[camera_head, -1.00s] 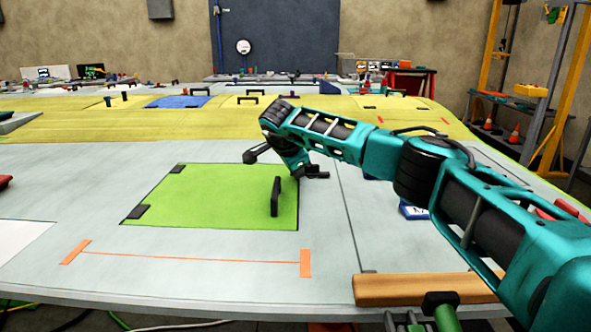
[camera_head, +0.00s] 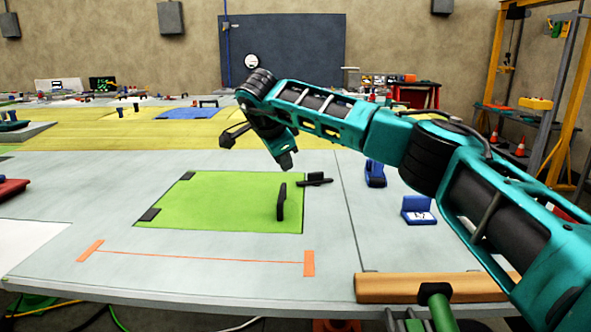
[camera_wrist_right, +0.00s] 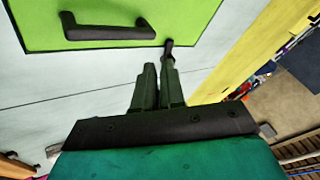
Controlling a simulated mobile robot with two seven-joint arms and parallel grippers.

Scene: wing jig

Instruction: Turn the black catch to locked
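The black catch (camera_head: 315,180) is at the right edge of the green panel (camera_head: 225,205). Its dark bar lies roughly crosswise to that edge, its left end at or just over the panel. My right gripper (camera_head: 286,160) is just above and left of the catch, apart from it in the head view. In the right wrist view its two fingers (camera_wrist_right: 158,78) are close together with nothing seen between them. A dark piece of the catch (camera_wrist_right: 168,46) shows just past the right fingertip; contact there cannot be told. My left gripper is not in view.
A black handle (camera_head: 281,202) stands up from the green panel, close to the catch. Two blue items (camera_head: 375,173) (camera_head: 417,210) sit on the grey surface to the right. A wooden bar (camera_head: 430,287) lies at the front edge. The grey surface left of the panel is mostly clear.

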